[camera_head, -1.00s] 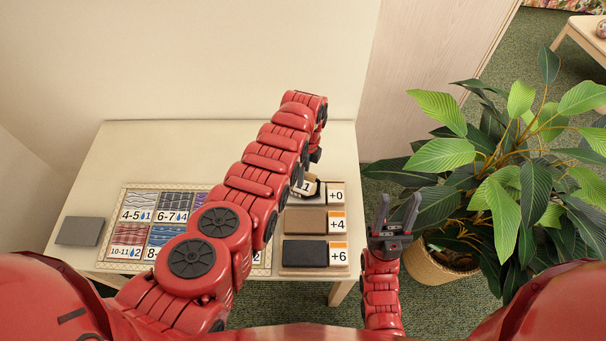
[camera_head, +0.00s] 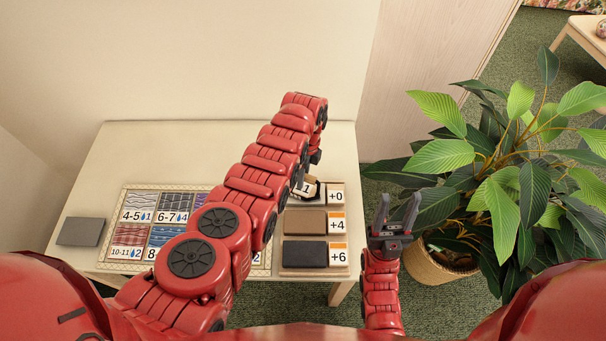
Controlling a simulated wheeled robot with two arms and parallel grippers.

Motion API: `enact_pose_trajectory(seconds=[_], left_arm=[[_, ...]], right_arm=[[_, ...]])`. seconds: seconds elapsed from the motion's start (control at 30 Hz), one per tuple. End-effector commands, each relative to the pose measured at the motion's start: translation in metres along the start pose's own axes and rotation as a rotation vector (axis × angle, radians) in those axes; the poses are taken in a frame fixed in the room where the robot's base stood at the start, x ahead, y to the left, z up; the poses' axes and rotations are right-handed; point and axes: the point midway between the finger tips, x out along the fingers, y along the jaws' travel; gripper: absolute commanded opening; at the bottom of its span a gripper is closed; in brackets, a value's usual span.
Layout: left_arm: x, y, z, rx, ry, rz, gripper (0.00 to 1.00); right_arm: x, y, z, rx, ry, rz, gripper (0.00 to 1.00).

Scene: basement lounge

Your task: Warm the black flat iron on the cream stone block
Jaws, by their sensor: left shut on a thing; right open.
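The black flat iron (camera_head: 309,189), with a white label reading 1, shows just past my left forearm, at the "+0" place of the rack at the table's right. The cream stone block there is mostly covered, and I cannot tell how closely the iron touches it. My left gripper (camera_head: 315,158) is at the iron, its fingers mostly hidden by my arm, and it is shut on the iron. My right gripper (camera_head: 398,212) is open and empty, pointing up, right of the table's edge.
A brown block (camera_head: 305,222) at "+4" and a black block (camera_head: 304,254) at "+6" lie nearer. A patterned card board (camera_head: 126,202) and a grey slab (camera_head: 80,231) lie left. A potted plant (camera_head: 440,268) stands close right of my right gripper.

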Motion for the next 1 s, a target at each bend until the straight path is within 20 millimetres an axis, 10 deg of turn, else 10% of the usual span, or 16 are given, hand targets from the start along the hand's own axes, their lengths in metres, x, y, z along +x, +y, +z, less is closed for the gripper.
enact_pose_trajectory(seconds=[0.5, 1.0], left_arm=[[-0.058, 0.009, 0.001, -0.001, -0.002, -0.009, 0.00], [-0.058, 0.008, 0.001, -0.002, -0.002, -0.011, 0.00]], right_arm=[[0.049, 0.002, -0.008, 0.000, 0.000, 0.000, 0.50], [0.048, 0.002, -0.008, 0.000, 0.000, 0.000, 0.50]])
